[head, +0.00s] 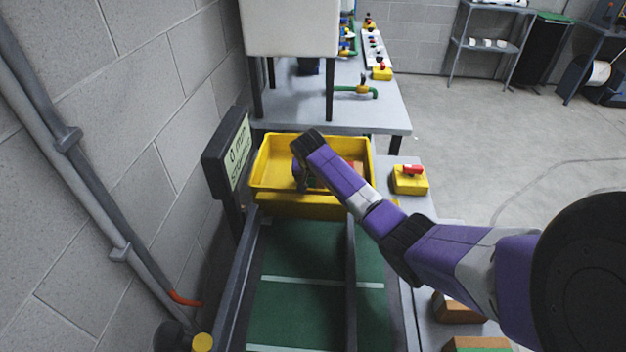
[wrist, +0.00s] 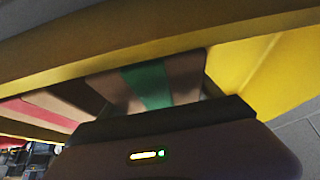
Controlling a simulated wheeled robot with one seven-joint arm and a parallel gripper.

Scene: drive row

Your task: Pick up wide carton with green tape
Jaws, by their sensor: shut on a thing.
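A brown carton with green tape (wrist: 150,85) shows in the wrist view, just beyond my dark jaws. My gripper (head: 301,180) reaches down into the yellow bin (head: 274,180) at the end of the green conveyor and is shut on this carton. In the head view my arm hides most of it. The bin's near rim crosses the wrist view and covers part of the carton, so its full width and whether it touches the bin floor cannot be told.
Another item with a pinkish-red band (wrist: 38,112) lies left in the wrist view. A sign (head: 232,160) stands left of the bin, and a yellow box with a red switch (head: 410,179) stands right. Cartons (head: 456,308) sit at lower right. The green belt (head: 300,310) looks clear.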

